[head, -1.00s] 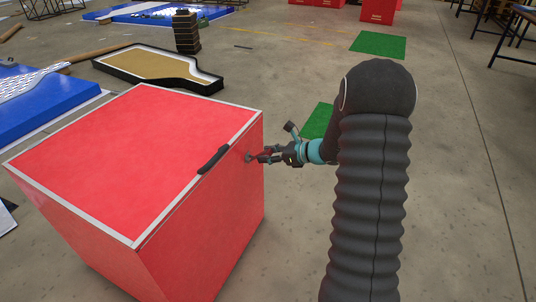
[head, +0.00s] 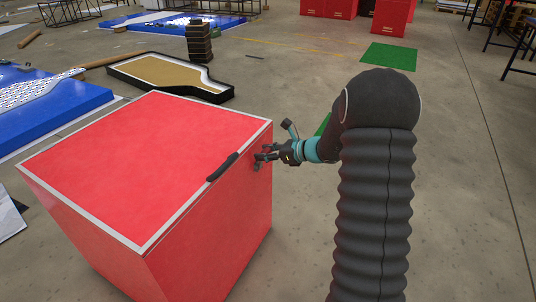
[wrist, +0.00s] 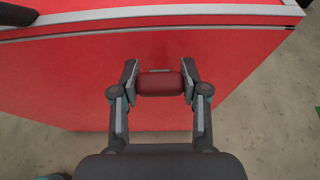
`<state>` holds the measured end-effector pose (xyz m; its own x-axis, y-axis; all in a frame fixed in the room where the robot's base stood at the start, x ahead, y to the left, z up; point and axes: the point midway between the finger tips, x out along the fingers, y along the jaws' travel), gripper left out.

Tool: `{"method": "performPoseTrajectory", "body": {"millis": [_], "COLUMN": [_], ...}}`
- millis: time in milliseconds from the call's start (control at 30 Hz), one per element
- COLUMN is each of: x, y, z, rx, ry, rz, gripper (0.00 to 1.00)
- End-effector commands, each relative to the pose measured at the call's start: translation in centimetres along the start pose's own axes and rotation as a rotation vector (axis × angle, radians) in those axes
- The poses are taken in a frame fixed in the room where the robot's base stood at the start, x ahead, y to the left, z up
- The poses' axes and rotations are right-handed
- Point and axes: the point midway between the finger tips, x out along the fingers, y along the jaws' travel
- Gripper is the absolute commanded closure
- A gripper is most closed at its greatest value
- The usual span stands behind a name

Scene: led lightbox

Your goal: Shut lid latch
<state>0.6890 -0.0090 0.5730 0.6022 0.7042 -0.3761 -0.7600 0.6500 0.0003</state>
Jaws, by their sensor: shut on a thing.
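The red box (head: 214,246) stands on the floor with its pale-edged red lid (head: 150,160) down on top. The lid latch is on the box's right face, near the lid edge and beside the black handle. In the wrist view the latch shows as a dark red, rounded piece (wrist: 160,83) against the red face. My gripper (head: 265,155) reaches it from the right. In the wrist view its two fingers (wrist: 160,88) are shut on the latch, one at each side. The latch's base is partly hidden, and I cannot tell whether it is fastened.
A black handle (head: 223,167) sticks out at the lid's right edge, left of my gripper. A sand-coloured, black-edged tray (head: 165,72) and a blue platform (head: 50,105) lie beyond the box.

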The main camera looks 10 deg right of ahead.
Motion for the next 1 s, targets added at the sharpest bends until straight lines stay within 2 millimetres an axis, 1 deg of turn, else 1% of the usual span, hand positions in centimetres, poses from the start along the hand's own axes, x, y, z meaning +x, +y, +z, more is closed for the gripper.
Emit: {"method": "performPoseTrajectory", "body": {"millis": [33,367,400,500,833,933,1000], "x": [0.1,0.0,0.0,0.0,-0.3,-1.0,-1.9], "y": [0.1,0.1,0.1,0.0,-0.1,-0.1,-0.2], "z": [0.5,0.4,0.4,0.3,0.0,0.0,0.1], "rx": [-0.004,-0.003,-0.003,-0.002,0.001,0.001,0.001], "ry": [-0.008,-0.008,-0.008,-0.006,-0.002,-0.002,-0.002], "rz": [0.003,0.003,0.003,0.002,-0.003,-0.002,-0.004], "gripper": [1.00,1.00,0.51,0.29,0.29,0.29,0.29]}}
